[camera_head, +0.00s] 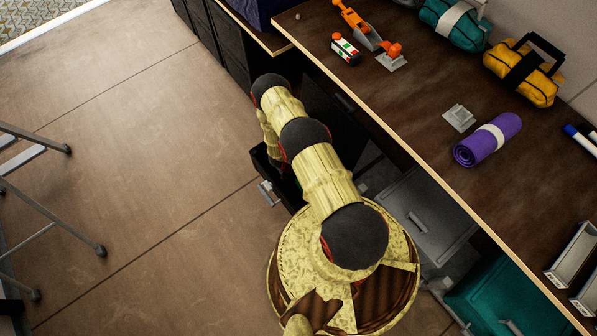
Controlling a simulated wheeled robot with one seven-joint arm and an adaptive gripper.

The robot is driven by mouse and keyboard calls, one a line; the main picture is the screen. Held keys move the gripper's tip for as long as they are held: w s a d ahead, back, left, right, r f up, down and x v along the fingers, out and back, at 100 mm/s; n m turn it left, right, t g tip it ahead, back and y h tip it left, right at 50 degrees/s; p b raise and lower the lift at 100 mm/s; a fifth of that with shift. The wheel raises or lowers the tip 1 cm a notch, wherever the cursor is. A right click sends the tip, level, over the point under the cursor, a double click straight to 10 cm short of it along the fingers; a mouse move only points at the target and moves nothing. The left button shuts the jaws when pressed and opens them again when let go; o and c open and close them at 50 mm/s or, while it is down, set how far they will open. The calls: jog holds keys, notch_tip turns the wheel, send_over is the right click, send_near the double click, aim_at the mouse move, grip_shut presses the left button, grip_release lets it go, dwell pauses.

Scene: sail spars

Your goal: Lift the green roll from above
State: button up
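I see no thing that is clearly a green roll. A purple roll (487,139) with a white band lies on the brown worktop (420,105) at the right. A teal bundle (447,27) with a pale strap lies at the worktop's far edge; it looks more like a bag than a roll. My yellow and black arm reaches up and left from my base, then bends down beside the worktop over an open drawer (258,166). My gripper is hidden behind the arm, and most of the drawer's inside is hidden too.
On the worktop are a yellow bag (525,70), an orange tool (357,22), a small striped object (346,49), a grey block (459,118) and grey trays (574,254). A teal crate (505,295) is below. The floor at left is clear up to a metal stand (45,190).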

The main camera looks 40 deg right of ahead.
jog(key=b+x, duration=0.1)
jog(key=x, duration=0.2)
jog(key=shift+w+f+b, duration=0.1)
jog(key=shift+f+b, duration=0.2)
jog(key=shift+f, duration=0.1)
jog(key=shift+c, duration=0.9)
jog(key=c, duration=1.3)
